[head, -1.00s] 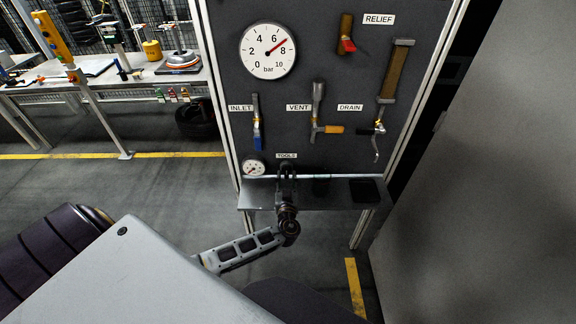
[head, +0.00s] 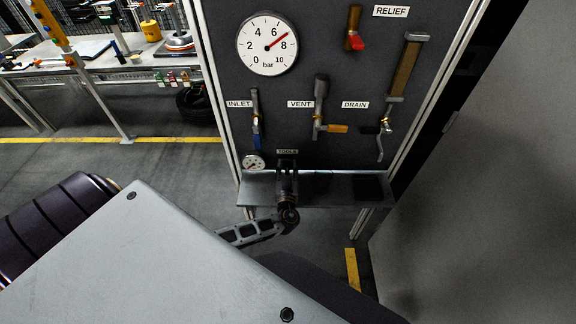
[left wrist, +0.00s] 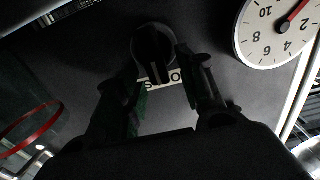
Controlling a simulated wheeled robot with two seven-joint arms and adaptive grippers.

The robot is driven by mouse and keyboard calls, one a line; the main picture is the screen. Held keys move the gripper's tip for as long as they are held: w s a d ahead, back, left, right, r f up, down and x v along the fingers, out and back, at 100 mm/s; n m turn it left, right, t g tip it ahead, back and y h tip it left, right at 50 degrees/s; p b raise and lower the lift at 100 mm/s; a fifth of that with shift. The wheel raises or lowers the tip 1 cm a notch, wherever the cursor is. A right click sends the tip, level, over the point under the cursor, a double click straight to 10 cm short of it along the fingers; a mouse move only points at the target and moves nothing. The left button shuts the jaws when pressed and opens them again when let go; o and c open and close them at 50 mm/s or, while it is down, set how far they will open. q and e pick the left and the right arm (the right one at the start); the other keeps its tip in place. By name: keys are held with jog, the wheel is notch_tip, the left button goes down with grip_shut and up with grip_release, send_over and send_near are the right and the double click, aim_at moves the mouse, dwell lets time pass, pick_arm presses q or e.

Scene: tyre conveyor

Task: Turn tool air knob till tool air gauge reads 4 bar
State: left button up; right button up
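The tool air knob (left wrist: 153,45) is dark and round. In the head view my left gripper (head: 287,170) covers the knob. The small white tool air gauge (head: 253,162) is left of it, its needle near 0. It also shows large in the left wrist view (left wrist: 278,30). My right gripper is out of view.
A large gauge (head: 267,44) reads about 7 bar. INLET (head: 256,120), VENT (head: 319,108) and DRAIN (head: 384,130) valves and a red RELIEF handle (head: 355,42) sit above. A narrow shelf (head: 335,188) juts out below. A grey wall (head: 470,220) stands right.

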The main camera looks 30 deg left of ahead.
pick_arm(q)
jog(key=shift+c, duration=0.6)
grip_shut()
